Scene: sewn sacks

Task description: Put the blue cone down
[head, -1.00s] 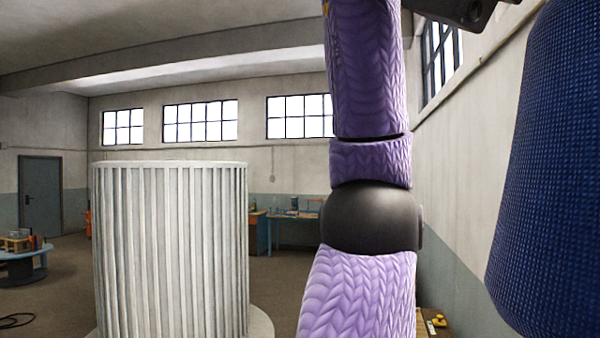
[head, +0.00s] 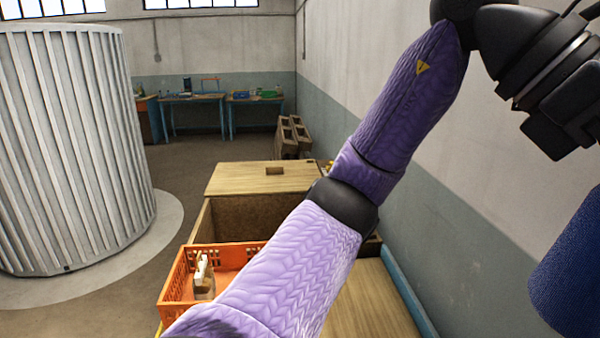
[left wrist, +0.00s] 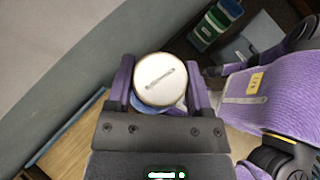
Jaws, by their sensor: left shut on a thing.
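My purple left arm crosses the head view from the bottom middle to the upper right, where its dark wrist shows; its fingertips are outside that view. In the left wrist view my left gripper (left wrist: 160,88) is shut on the cone (left wrist: 159,80). The cone shows a round off-white end with a slot across it, and a little blue below that end. The fingers are on both sides of it, and no support shows touching it. A blue woven shape (head: 572,275) is cut off at the head view's right edge; I cannot tell what it is. My right gripper is not in view.
An orange crate (head: 176,283) with a bottle (head: 204,277) stands at the lower middle. Behind it is a wooden box (head: 262,178). A wooden surface (head: 372,312) with a blue edge beside the wall looks bare where visible. A large ribbed column (head: 65,150) stands at left.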

